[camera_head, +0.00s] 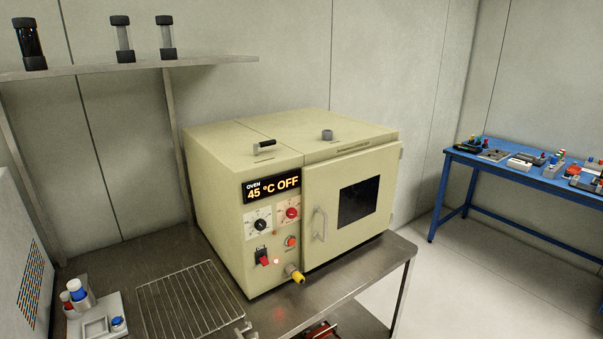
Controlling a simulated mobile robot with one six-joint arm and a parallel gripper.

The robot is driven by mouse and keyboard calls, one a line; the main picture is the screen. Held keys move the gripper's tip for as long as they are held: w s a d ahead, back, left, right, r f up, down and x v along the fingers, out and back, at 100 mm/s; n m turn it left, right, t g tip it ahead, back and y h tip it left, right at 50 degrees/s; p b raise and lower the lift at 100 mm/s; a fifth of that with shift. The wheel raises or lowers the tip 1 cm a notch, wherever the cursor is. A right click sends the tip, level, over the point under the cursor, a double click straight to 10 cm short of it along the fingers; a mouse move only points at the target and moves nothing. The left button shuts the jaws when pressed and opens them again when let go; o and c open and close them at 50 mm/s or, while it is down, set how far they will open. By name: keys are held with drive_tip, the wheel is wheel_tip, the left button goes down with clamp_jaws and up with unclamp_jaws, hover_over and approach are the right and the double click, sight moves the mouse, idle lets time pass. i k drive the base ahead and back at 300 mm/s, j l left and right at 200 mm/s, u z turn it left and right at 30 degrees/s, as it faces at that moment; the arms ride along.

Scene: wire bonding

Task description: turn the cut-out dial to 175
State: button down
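A cream oven (220,180) stands on a steel bench. The labels and scale numbers are too small to read, so I cannot tell from lettering which is the cut-out dial or what either is set to. The display (271,188) above them reads "OVEN 45 °C OFF". My gripper is not in view.
Below the dials are a red switch (263,257), an orange-red button (291,241) and a yellow-tipped fitting (298,277) sticking out. The door handle (319,224) protrudes at right. A wire rack (190,300) and a small tray (78,326) lie on the bench (335,287).

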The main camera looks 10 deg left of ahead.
sight(291, 213)
drive_tip(key=i+j+u, duration=0.45)
drive_tip(key=i+j, duration=0.4)
drive_tip(key=i, duration=0.15)
